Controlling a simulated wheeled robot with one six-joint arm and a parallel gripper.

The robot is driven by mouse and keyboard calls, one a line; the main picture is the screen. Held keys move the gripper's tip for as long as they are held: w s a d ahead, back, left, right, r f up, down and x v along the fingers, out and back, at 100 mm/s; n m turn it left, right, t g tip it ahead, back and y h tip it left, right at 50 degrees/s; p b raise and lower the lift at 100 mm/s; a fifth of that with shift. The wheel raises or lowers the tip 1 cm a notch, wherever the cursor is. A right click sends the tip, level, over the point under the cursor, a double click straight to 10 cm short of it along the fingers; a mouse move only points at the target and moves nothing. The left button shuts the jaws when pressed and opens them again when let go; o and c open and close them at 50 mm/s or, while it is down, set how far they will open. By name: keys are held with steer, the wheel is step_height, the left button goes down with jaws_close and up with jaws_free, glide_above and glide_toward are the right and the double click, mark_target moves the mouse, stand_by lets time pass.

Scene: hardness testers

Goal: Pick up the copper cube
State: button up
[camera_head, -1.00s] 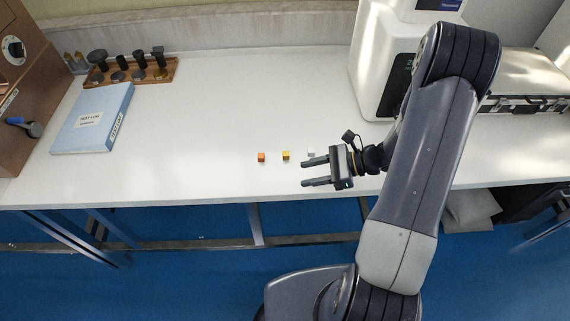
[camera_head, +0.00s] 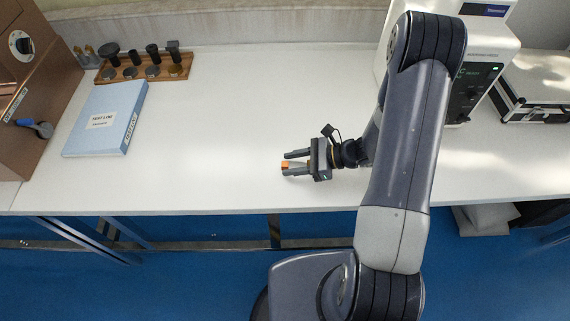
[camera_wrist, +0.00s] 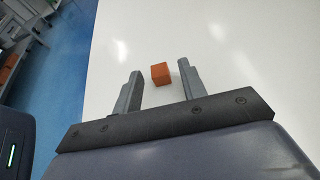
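The small copper cube (camera_head: 285,164), orange-brown, sits on the white tabletop near its front edge. In the wrist view the cube (camera_wrist: 160,74) lies between the fingertips, with a gap on each side. My gripper (camera_head: 284,163) is open and low over the table, one finger on each side of the cube. Its two fingers (camera_wrist: 159,67) also show in the wrist view, not touching the cube. The yellow and pale cubes seen earlier do not show now in the head view, where my gripper and arm cover that area.
The white table (camera_head: 220,130) is clear left of my gripper. A blue test log binder (camera_head: 104,118) and a wooden rack (camera_head: 127,73) of dark pieces stand at back left. A white tester (camera_head: 480,62) and a case (camera_head: 535,88) are at right.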

jaws_close()
steer(key=shift+r, duration=0.15)
